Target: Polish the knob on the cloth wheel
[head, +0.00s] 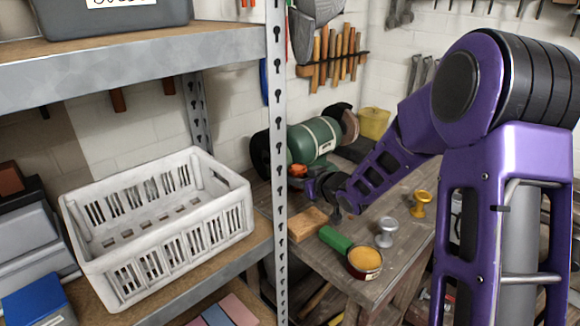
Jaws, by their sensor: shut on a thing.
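The bench polisher (314,140) has a green body with a pale band and stands at the back of the bench. A tan and brown wheel (348,122), seemingly the cloth wheel, is at its right end. A dark wheel (261,155) is at its left. My gripper (311,187) is in front of the polisher, low over the bench. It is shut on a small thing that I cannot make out. An orange-red part (298,170) shows beside it; I cannot tell what it belongs to. A silver knob (385,233) and a gold knob (421,203) stand on the bench.
A wooden block (307,224), a green bar (335,239) and an open tin (364,262) lie near the bench's front. A yellow container (374,122) stands behind. A metal shelf post (279,200) and a white crate (160,225) are at left.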

